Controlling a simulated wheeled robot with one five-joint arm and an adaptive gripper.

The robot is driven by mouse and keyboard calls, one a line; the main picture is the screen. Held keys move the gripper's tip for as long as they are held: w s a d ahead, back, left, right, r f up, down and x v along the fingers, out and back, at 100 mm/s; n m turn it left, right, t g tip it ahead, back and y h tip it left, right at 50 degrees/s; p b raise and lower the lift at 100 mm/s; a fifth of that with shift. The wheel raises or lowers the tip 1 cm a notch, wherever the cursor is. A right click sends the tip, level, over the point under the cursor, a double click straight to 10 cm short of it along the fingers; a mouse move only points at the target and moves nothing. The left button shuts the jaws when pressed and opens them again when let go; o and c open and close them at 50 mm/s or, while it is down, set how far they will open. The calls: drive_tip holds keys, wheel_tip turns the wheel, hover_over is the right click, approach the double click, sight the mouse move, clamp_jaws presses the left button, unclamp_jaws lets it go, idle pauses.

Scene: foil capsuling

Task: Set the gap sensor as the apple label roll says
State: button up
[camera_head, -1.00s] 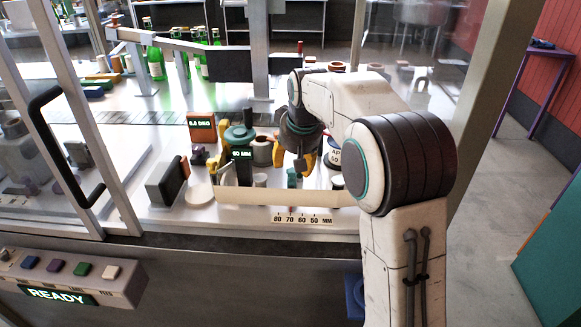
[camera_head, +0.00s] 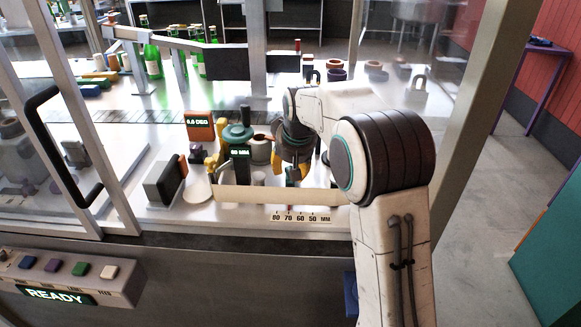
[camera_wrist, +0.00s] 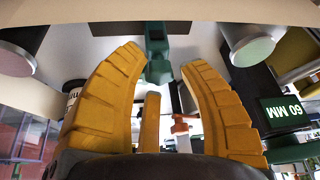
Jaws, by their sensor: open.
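My gripper (camera_head: 291,171) is open and points down behind the cream rail, above the right part of the printed scale (camera_head: 300,216) marked 80, 70, 60, 50 MM. A small teal post (camera_head: 293,179), which looks like the gap sensor's slider, stands between or just below the fingers. A display (camera_wrist: 285,111) there reads 60 MM; the same display (camera_head: 240,153) is small in the head view. The apple label roll is hidden behind my arm in the head view.
A cream rail (camera_head: 232,195) runs in front of the sensor. An orange box (camera_head: 200,127) reading in DEG and a teal-topped unit (camera_head: 238,132) stand left of my gripper. Green bottles (camera_head: 152,60) stand at the back. A panel (camera_head: 55,295) reads READY. Glass door frames flank the opening.

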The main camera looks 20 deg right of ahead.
clamp_jaws()
drive_tip(key=shift+s, duration=0.1)
idle(0.4)
